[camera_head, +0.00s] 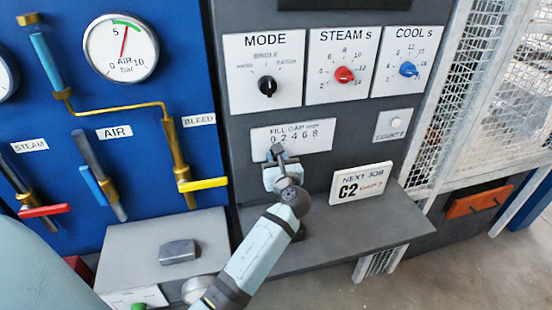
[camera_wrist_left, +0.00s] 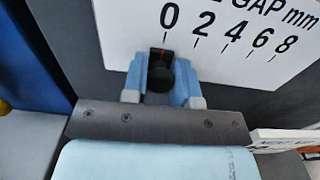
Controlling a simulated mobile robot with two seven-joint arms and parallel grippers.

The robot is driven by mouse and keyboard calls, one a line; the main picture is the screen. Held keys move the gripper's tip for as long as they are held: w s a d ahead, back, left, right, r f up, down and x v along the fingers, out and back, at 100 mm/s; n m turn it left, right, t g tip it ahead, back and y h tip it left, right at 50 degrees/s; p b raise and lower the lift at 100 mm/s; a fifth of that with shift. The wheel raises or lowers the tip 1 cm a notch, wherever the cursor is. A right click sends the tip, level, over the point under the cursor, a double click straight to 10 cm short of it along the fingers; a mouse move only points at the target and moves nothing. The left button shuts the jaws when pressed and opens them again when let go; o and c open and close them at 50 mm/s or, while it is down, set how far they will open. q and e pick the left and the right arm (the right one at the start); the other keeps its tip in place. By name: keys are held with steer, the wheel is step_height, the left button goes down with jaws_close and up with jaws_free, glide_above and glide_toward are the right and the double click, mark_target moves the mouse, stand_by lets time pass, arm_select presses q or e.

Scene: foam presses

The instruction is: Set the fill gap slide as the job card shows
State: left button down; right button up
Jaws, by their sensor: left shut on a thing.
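The white fill gap plate (camera_head: 291,136) carries the marks 0, 2, 4, 6 and 8 in mm. It also shows in the left wrist view (camera_wrist_left: 225,55). The black slide knob (camera_wrist_left: 160,74) sits below the 0 mark, at the scale's left end. My left gripper (camera_head: 275,155) is at the plate's lower left, its pale blue fingers (camera_wrist_left: 160,84) shut on the knob from both sides. My right gripper is not in view.
Above are the mode dial (camera_head: 267,86), the red steam dial (camera_head: 344,75) and the blue cool dial (camera_head: 408,69). A yellow bleed lever (camera_head: 205,184) is left of my arm. The grey shelf (camera_head: 345,232) lies below. A mesh guard (camera_head: 470,90) is at right.

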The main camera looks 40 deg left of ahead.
arm_select(q)
steer(key=shift+w+d+p, duration=0.35)
steer(key=shift+w+d, duration=0.65)
steer(key=shift+w, duration=0.2)
steer(key=c, duration=0.9)
jaws_free()
steer(key=shift+a, duration=0.1)
steer(key=shift+s, duration=0.1)
